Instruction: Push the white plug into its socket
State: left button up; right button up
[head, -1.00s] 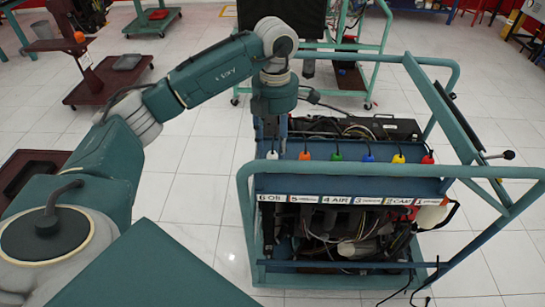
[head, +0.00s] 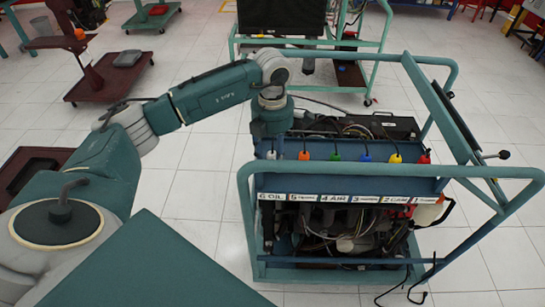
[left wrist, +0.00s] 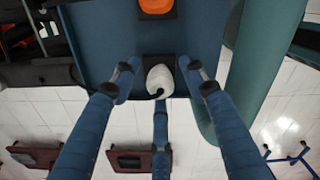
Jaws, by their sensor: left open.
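The white plug (head: 271,155) is at the left end of the row of coloured plugs on the blue panel, above the label "6 OIL". It also shows in the left wrist view (left wrist: 159,80), with a dark cable at its side, on a dark square socket (left wrist: 172,62). How deep it sits, I cannot tell. My left gripper (left wrist: 159,77) has its blue fingers spread around the plug, with visible space at the sides. In the head view its body is right above the plug and its fingers are mostly hidden. My right gripper is not in view.
An orange plug (head: 304,155) is the nearest neighbour, followed by green, blue, yellow and red ones. The teal frame rail (head: 242,200) of the engine stand (head: 340,280) runs close beside the white plug. White floor tiles lie free to the left.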

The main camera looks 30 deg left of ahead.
pick_arm(q)
grip_shut()
jog(key=shift+r, duration=0.1)
notch_tip(320, 180, up, 12)
jog(key=b, duration=0.3)
notch_tip(320, 180, up, 8)
jog(key=p, duration=0.2)
send_over(273, 152)
jog(key=shift+s, duration=0.15)
